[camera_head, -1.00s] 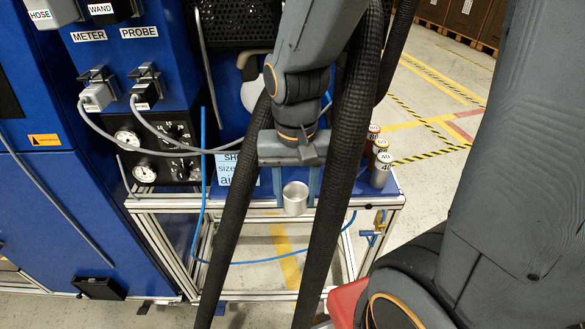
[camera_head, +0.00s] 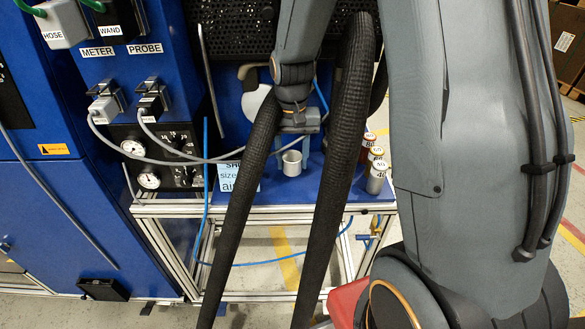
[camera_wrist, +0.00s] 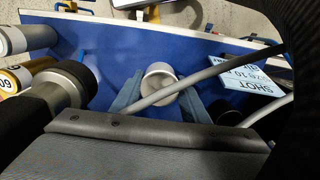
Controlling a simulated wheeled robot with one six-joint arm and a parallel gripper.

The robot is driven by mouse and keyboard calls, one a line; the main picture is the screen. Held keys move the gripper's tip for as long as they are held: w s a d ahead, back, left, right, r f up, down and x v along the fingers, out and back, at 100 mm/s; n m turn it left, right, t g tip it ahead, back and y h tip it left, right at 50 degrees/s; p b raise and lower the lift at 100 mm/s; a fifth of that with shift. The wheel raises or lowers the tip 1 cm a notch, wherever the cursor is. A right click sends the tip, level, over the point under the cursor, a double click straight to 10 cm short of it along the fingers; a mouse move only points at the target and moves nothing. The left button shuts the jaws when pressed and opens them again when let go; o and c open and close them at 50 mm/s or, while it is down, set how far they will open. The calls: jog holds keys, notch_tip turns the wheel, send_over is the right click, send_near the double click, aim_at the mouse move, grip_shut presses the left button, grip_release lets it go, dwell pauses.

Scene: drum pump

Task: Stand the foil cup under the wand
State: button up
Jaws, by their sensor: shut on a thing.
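The foil cup (camera_head: 292,162) is a small silvery cup, upright, over the back part of the blue bench top (camera_head: 320,190). My gripper (camera_head: 292,154) is shut on it, one finger on each side. In the wrist view the cup (camera_wrist: 158,72) sits between the blue-grey fingers (camera_wrist: 160,88), and a grey tube or cable crosses in front of it. I cannot tell whether the cup's base touches the bench. A WAND label (camera_head: 111,30) is on a plug at the upper left; I cannot make out the wand itself for certain.
Several numbered canisters (camera_head: 376,180) stand at the bench's right end. A SHOT card (camera_head: 228,177) is left of the cup. Grey cables (camera_head: 200,160) run from the METER and PROBE plugs toward my gripper. A blue hose (camera_head: 205,150) hangs at the left.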

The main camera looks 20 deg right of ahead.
aim_at(292, 171)
jog(key=shift+f+p, duration=0.45)
jog(key=shift+f, duration=1.5)
jog(key=shift+w+d+f+p, duration=0.1)
jog(key=shift+w+f+p, duration=0.05)
jog(key=shift+f+p, duration=0.2)
jog(key=shift+f, duration=0.1)
jog(key=o, duration=1)
jog(key=shift+f, duration=0.1)
